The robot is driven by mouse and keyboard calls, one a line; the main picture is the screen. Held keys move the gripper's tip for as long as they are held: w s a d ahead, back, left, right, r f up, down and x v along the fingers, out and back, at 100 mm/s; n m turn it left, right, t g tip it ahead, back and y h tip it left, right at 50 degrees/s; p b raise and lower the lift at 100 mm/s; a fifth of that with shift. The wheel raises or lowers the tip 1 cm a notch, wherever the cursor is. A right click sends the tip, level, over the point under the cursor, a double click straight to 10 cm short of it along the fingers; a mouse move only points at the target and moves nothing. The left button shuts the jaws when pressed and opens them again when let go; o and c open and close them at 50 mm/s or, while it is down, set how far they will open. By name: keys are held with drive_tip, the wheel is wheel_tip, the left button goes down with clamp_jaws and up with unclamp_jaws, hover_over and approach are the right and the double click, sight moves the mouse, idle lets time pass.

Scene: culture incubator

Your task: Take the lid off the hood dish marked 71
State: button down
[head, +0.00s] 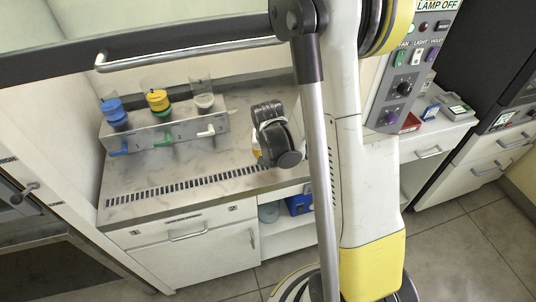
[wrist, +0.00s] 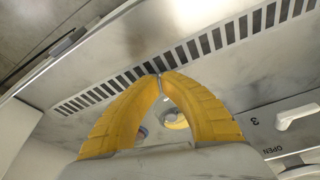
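My gripper's two yellow fingers (wrist: 160,77) meet at their tips in the wrist view, above the hood's worktop (wrist: 130,62). Nothing shows pinched between the tips. A small pale round thing with a yellowish part (wrist: 174,114) shows in the gap behind the fingers; I cannot tell what it is. In the head view my gripper hangs over the worktop (head: 225,155), right of the filter manifold, mostly hidden by its own dark body. I can make out no dish, lid or mark 71 in either view.
A slotted vent (head: 190,187) runs along the worktop front. The raised sash bar (head: 200,50) crosses above. A white valve handle (wrist: 298,116) shows in the wrist view.

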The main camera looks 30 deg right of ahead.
drive_tip(key=shift+w+d+f, duration=0.1)
drive_tip(key=shift+w+d, duration=0.45)
drive_tip(key=shift+w, duration=0.35)
drive_tip(key=shift+w+d, duration=0.55)
drive_tip(key=shift+w, duration=0.3)
drive_tip(key=shift+w+d+b, duration=0.45)
drive_tip(key=shift+w+d, duration=0.05)
drive_tip(key=shift+w, duration=0.35)
drive_tip(key=shift+s, duration=0.1)
